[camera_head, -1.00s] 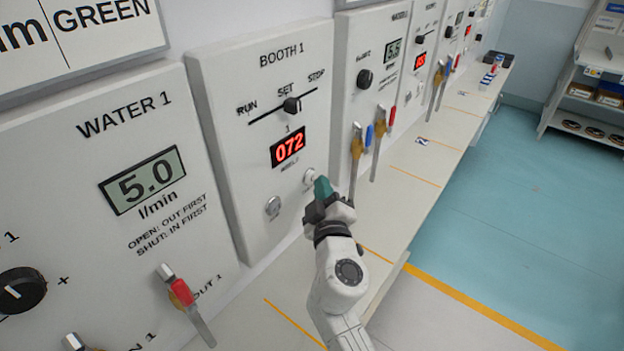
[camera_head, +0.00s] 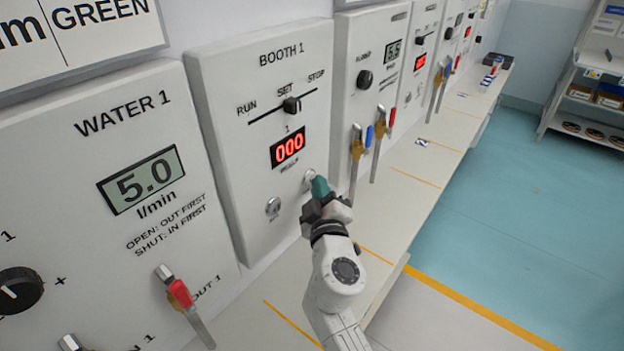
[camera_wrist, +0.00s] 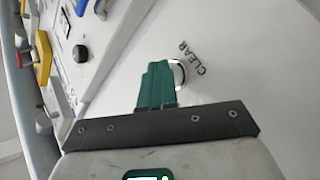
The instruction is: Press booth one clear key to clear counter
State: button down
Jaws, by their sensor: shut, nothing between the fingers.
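The booth one panel (camera_head: 232,80) is a white board on the wall with a RUN, SET, STOP slider. Its red counter display (camera_head: 288,149) reads 000. The round clear key (camera_head: 308,176) sits below the counter at the right. In the wrist view the clear key (camera_wrist: 180,74) shows as a light disc beside the word CLEAR, partly hidden behind my fingers. My gripper (camera_head: 320,186) has green fingertips, shut and empty, at the key and appearing to touch it. The fingers also show in the wrist view (camera_wrist: 157,84).
A keyed lock (camera_head: 273,207) is left of the clear key. The WATER 1 panel (camera_head: 90,190) with a red-handled valve (camera_head: 180,293) stands at the left. Blue and red valve levers (camera_head: 380,128) stick out to the right. The bench top beneath has free room.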

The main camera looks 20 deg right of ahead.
dwell(0.4)
jog(key=shift+s+d, duration=0.45)
jog(key=shift+s, duration=0.2)
jog(key=s+d, duration=0.1)
jog(key=s, duration=0.1)
jog(key=s+d+p, duration=0.1)
jog(key=s+d, duration=0.1)
dwell(0.4)
dwell(0.6)
